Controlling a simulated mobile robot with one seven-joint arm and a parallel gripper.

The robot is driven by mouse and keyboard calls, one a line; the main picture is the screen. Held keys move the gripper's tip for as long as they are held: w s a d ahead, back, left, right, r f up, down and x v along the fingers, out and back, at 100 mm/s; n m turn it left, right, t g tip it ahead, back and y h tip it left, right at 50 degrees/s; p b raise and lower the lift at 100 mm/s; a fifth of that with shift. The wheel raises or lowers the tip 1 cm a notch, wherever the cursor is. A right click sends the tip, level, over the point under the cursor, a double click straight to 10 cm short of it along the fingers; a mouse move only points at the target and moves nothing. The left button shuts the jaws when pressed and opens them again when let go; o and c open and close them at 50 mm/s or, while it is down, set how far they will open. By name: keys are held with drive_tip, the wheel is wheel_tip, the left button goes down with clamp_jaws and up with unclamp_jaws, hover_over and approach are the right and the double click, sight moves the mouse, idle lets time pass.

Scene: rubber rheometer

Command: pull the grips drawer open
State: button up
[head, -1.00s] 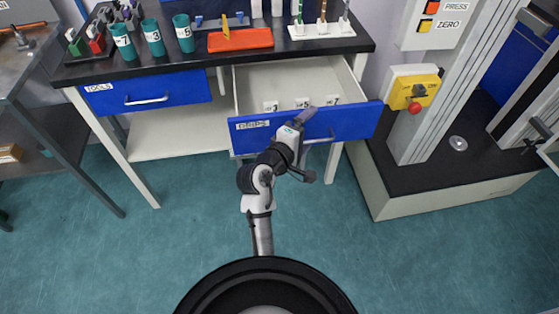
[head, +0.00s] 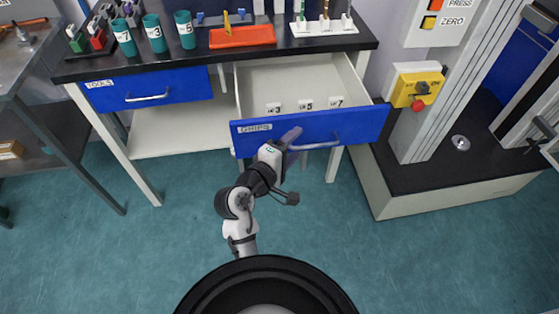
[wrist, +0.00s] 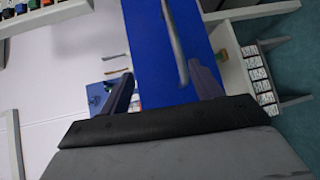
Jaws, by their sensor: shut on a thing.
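The grips drawer (head: 340,124) has a blue front labelled GRIPS and stands well out from the bench. Its pale inside shows, with tags 3, 5 and 7 standing in it. Its silver handle (head: 322,145) runs along the front. My gripper (head: 290,138) is in front of the drawer, at the left end of the handle, and shut on it. In the wrist view the handle (wrist: 176,45) passes between my two fingers, nearer the right one; the exact contact is unclear.
A closed blue TOOLS drawer (head: 148,92) is to the left. Numbered green cups and an orange tray (head: 242,36) stand on the black bench top (head: 360,40). The press base (head: 470,160) is at the right. The floor (head: 400,260) is clear in front.

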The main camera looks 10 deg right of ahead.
drive_tip(key=shift+s+a+r, duration=0.2)
drive_tip(key=shift+a+r, duration=0.25)
drive_tip(key=shift+r, duration=0.1)
drive_tip(key=shift+c, duration=1.4)
drive_tip(key=shift+s+a+t, duration=0.3)
drive_tip(key=s+a, duration=0.1)
drive_tip(key=s+a+f, duration=0.1)
drive_tip(key=shift+s+a+f+b, duration=0.1)
drive_tip(key=shift+s+f+b, duration=0.1)
drive_tip(key=shift+s+b, duration=0.15)
drive_tip(key=shift+f, duration=0.1)
drive_tip(key=shift+p, duration=0.3)
